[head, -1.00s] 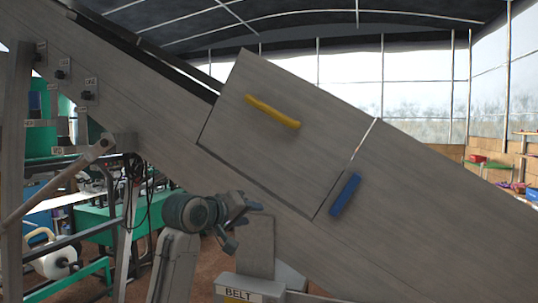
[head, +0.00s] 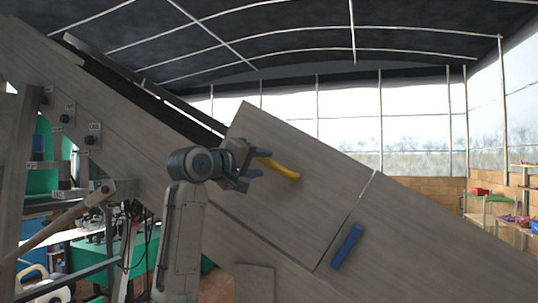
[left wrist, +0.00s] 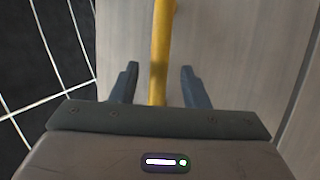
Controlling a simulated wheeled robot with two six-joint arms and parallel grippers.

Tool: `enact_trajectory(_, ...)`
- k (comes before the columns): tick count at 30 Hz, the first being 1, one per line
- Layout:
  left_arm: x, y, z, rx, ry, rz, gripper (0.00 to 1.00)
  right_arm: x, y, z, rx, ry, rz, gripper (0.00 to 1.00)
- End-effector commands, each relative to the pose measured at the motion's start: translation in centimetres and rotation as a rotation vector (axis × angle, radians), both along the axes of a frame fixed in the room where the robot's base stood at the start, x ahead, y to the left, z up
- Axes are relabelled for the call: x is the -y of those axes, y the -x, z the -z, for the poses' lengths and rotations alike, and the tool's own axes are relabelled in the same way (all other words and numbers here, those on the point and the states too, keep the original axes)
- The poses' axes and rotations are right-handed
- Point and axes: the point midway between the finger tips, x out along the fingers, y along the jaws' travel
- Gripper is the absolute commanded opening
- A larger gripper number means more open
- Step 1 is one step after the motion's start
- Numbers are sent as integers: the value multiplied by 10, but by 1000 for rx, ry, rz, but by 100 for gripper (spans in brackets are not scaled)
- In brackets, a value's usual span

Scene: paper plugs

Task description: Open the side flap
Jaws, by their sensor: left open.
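The side flap (head: 290,210) is a grey panel set in the sloping side of the machine, and it looks closed. A yellow handle (head: 281,169) runs along its upper part, and a blue latch or handle (head: 347,246) sits at its lower right edge. My left gripper (head: 256,172) is open at the left end of the yellow handle. In the left wrist view the yellow handle (left wrist: 160,60) runs between the two open fingers (left wrist: 158,85), with a gap on each side. My right gripper is not in view.
The sloping conveyor side (head: 440,240) fills the lower right. Several dark knobs, one of them here (head: 92,140), sit on the machine at the left. Shelves with small items (head: 490,205) stand at the far right.

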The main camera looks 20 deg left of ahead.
Motion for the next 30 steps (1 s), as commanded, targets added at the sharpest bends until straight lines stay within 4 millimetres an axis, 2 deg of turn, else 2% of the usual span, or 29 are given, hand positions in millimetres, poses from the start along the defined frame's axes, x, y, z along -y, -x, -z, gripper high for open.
enact_trajectory(1, 5, -9, -5, -2, 1, 3, 41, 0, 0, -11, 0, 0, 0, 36)
enact_trajectory(7, 14, -31, -2, -2, 0, 0, 41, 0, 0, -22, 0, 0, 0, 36)
enact_trajectory(18, 16, -37, 1, 0, -1, 0, 41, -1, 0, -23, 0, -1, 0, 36)
enact_trajectory(19, 16, -37, 1, 0, -1, 0, 40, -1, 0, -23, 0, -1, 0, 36)
enact_trajectory(25, 16, -37, 1, 0, -1, 0, 0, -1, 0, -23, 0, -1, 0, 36)
enact_trajectory(30, 16, -37, 1, 0, -1, 0, 0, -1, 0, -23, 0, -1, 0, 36)
